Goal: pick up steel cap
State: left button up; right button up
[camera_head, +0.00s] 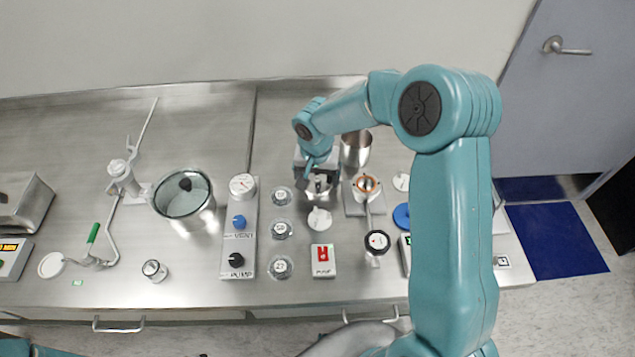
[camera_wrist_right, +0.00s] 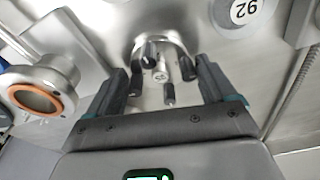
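A round steel piece with several dark knobs, which looks like the steel cap (camera_wrist_right: 160,48), lies ahead of my right gripper in the right wrist view. It also shows in the head view (camera_head: 319,183), small and partly covered by the gripper. My right gripper (camera_wrist_right: 162,78) is open, with one dark finger on each side of the knobs and a gap to each. I cannot tell whether the fingers are level with the cap. In the head view the right gripper (camera_head: 318,189) points down over the bench. My left gripper is out of view.
A steel cup (camera_head: 356,148) stands just behind the right gripper. An orange-ringed fitting (camera_head: 367,184) is close on its right. Several numbered round jars (camera_head: 281,230) stand to the left, beside a gauge panel (camera_head: 240,258). A white round piece (camera_head: 319,219) lies in front.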

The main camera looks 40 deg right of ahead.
jog(key=c, duration=0.6)
jog(key=shift+w+r, duration=0.1)
jog(key=shift+r, duration=0.05)
